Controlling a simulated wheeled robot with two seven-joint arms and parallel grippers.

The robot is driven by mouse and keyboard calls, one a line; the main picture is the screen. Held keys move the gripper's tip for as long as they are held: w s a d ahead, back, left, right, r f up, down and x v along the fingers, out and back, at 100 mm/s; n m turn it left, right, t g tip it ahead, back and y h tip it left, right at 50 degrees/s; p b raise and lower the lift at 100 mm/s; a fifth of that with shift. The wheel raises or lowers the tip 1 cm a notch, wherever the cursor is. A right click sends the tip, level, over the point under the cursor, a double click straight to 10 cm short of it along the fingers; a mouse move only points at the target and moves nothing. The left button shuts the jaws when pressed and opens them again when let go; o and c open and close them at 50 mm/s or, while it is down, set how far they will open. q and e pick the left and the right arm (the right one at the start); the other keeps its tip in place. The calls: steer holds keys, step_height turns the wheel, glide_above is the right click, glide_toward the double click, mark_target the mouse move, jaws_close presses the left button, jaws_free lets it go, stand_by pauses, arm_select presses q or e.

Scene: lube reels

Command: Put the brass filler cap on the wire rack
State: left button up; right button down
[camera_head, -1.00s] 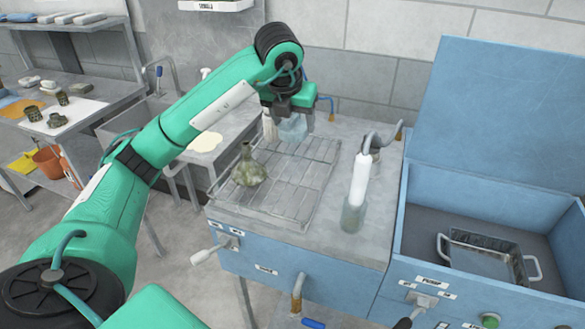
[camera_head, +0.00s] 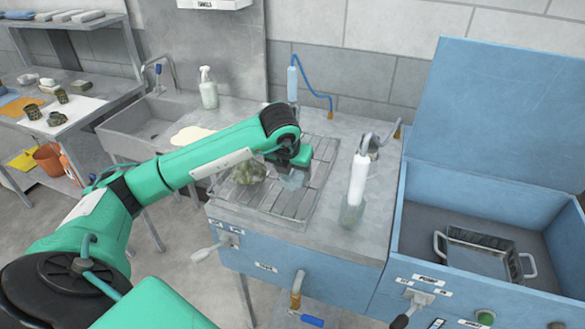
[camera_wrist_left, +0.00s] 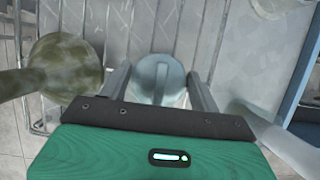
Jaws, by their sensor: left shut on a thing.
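My left gripper (camera_head: 293,178) is shut on a pale blue-grey round thing (camera_head: 291,181) with a raised bar across its top. The left wrist view shows this round thing (camera_wrist_left: 158,80) between the two fingers. It does not look brass, and I cannot tell if it is the filler cap. It is over the right part of the wire rack (camera_head: 288,217), and I cannot tell whether it touches the wires. A mottled olive funnel-like vessel (camera_head: 248,172) stands on the rack to its left, partly behind my arm. My right gripper is not in view.
A white cylinder with a clear lower part (camera_head: 357,187) stands right of the rack. A blue open-lidded box (camera_head: 412,215) holds a metal basket (camera_head: 484,254). Several dark brass-coloured pieces, including one cup (camera_head: 62,96), lie on the left table. A spray bottle (camera_head: 208,90) stands behind.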

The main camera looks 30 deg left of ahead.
arm_select(q)
steer(key=o, duration=1.1)
steer(key=shift+o, duration=1)
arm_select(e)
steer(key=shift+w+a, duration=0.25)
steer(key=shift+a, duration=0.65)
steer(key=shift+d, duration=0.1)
arm_select(q)
steer(key=shift+r, duration=0.2)
steer(key=b+v, duration=0.1)
steer(key=v, duration=1)
steer(key=shift+s+r, duration=0.25)
steer(key=shift+r, duration=0.05)
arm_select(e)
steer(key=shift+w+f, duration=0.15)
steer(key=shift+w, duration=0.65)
